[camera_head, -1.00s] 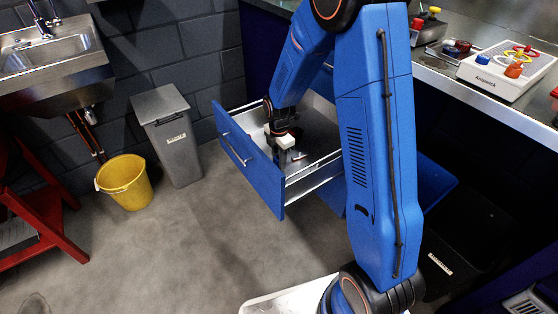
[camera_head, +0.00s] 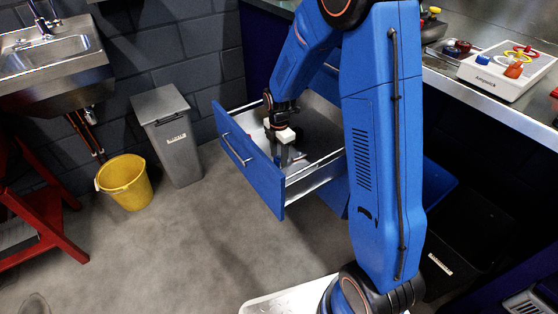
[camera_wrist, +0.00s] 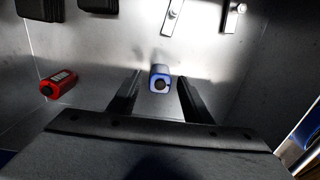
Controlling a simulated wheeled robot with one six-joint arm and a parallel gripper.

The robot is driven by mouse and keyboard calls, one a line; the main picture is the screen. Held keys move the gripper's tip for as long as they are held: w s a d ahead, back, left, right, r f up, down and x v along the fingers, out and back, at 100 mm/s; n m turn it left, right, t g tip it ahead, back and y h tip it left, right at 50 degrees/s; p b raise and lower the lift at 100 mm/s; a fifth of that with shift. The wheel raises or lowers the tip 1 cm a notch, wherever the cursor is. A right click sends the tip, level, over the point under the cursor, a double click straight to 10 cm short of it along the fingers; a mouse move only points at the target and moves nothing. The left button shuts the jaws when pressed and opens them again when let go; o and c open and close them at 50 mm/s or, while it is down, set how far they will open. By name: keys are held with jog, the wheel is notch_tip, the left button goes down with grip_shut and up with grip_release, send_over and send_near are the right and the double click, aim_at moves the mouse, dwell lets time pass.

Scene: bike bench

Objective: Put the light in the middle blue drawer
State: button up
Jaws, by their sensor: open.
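The open blue drawer (camera_head: 238,150) has a metal inside and juts out from under the bench; blue fronts show above and below it. My gripper (camera_head: 286,161) reaches down into it. In the wrist view my gripper (camera_wrist: 158,78) is open, its two dark fingers apart. A small blue object with a pale face and dark round end (camera_wrist: 160,73) lies on the drawer floor between the fingertips, with gaps on both sides; it looks like the light. A red labelled object (camera_wrist: 60,84) lies to its left.
Dark blocks (camera_wrist: 40,9) and metal brackets (camera_wrist: 172,17) also lie in the drawer. A grey bin (camera_head: 175,135) and yellow bucket (camera_head: 125,182) stand left of it. A bench with a white tray (camera_head: 510,72) is at right. Floor before the drawer is clear.

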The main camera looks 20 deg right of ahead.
aim_at(279, 157)
notch_tip(279, 157, up, 9)
jog(key=shift+f, duration=0.15)
jog(key=s+d+r+m+t, duration=0.2)
jog(key=s+d+r+m, duration=0.2)
jog(key=s+r+m, duration=0.9)
jog(key=s+d+r+m+t, duration=0.1)
jog(key=s+m, duration=0.3)
jog(key=s, duration=0.6)
jog(key=s+d+r+m+t, duration=0.1)
jog(key=s+r+m, duration=0.3)
jog(key=s, duration=0.6)
jog(key=shift+s+d+r+m+t, duration=0.15)
jog(key=shift+s+d+m+t, duration=0.2)
jog(key=shift+d+t, duration=0.1)
jog(key=shift+c, duration=0.3)
